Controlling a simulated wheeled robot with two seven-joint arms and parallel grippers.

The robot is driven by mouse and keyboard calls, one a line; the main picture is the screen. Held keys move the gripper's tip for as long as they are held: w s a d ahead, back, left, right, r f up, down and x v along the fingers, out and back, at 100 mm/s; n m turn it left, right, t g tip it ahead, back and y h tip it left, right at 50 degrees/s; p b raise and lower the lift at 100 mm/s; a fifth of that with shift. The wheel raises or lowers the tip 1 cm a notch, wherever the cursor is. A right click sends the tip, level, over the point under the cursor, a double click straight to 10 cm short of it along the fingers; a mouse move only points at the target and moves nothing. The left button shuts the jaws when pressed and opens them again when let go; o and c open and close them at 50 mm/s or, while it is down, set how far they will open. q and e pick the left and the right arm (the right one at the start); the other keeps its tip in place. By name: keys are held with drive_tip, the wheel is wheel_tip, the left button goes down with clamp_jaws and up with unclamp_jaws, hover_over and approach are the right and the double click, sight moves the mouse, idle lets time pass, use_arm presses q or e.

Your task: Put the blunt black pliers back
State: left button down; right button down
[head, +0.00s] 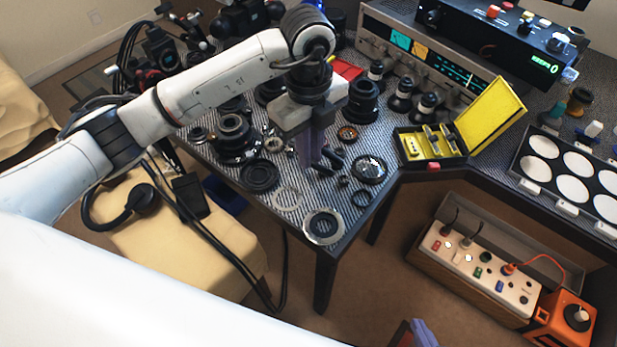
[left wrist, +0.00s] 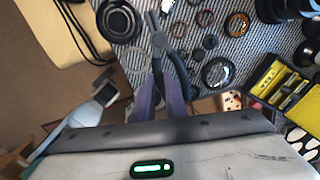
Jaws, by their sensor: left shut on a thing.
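My left gripper (head: 310,160) is over the front part of the patterned table, fingers pointing down. In the left wrist view its purple fingers (left wrist: 160,100) are shut on a pair of pliers (left wrist: 158,42) with dark handles and a grey, blunt-looking head. The head points away from the gripper, over the table. In the head view dark handle parts (head: 332,158) show beside the fingers; the rest is hidden by the gripper. Whether the pliers touch the table is unclear. My right gripper (head: 416,334) shows only as purple finger parts at the bottom edge.
Lens rings and barrels surround the gripper, with a large ring (head: 323,227) at the table's front corner. An open yellow-lined case (head: 400,147) holding tools stands to the right. A tray of white discs (head: 520,180) lies farther right. A power strip (head: 437,247) sits below.

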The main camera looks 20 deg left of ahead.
sight(310, 190)
use_arm(q)
wheel_tip(310, 190, down, 8)
drive_tip(key=shift+f, duration=0.15)
idle(0.3)
drive_tip(key=shift+f, duration=0.6)
drive_tip(key=c, duration=1.8)
unclamp_jaws()
drive_tip(key=shift+r, duration=0.1)
wheel_tip(310, 190, up, 13)
drive_tip(key=shift+s+r, duration=0.1)
